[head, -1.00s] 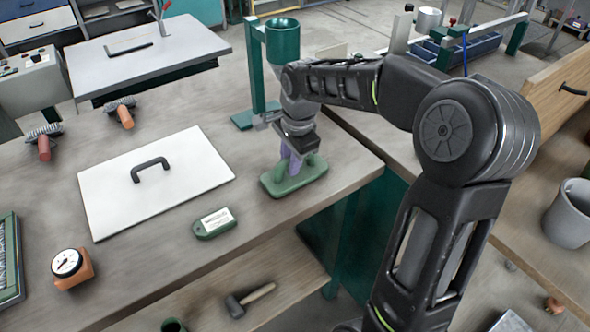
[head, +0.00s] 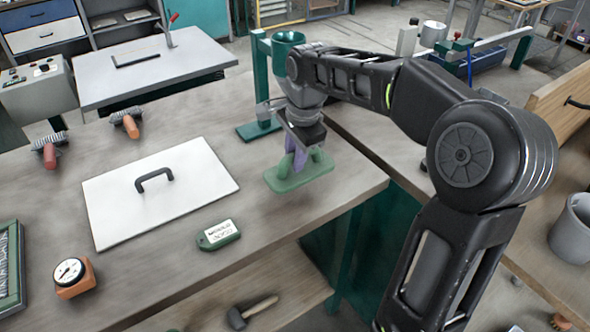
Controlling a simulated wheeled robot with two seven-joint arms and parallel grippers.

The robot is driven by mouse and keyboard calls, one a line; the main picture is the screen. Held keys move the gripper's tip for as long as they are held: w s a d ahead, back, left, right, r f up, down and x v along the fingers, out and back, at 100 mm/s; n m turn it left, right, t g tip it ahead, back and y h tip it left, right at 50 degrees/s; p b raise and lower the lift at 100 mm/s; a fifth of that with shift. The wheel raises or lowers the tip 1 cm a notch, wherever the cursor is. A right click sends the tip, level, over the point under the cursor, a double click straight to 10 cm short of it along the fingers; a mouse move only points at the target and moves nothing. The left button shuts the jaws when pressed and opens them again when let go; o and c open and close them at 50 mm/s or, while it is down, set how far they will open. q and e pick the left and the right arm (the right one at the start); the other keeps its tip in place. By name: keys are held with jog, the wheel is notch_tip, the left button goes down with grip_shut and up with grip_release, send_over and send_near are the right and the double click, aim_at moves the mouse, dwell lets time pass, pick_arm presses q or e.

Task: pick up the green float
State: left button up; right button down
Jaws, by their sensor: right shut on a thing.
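The green float (head: 299,178) is a flat green plate with a raised handle, near the right edge of the workbench. My right gripper (head: 295,150) points down with its purple fingers shut on the float's handle. The float appears to be slightly above the bench top, with a soft shadow below it. The gripper partly hides the handle. My left gripper is not in view.
A white board with a black handle (head: 160,195) lies left of the float, and a green tag (head: 219,235) lies in front. A green stand (head: 258,131) with a funnel stands just behind.

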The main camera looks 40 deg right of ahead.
notch_tip(320, 180, up, 5)
jog(key=shift+f, duration=0.1)
dwell(0.7)
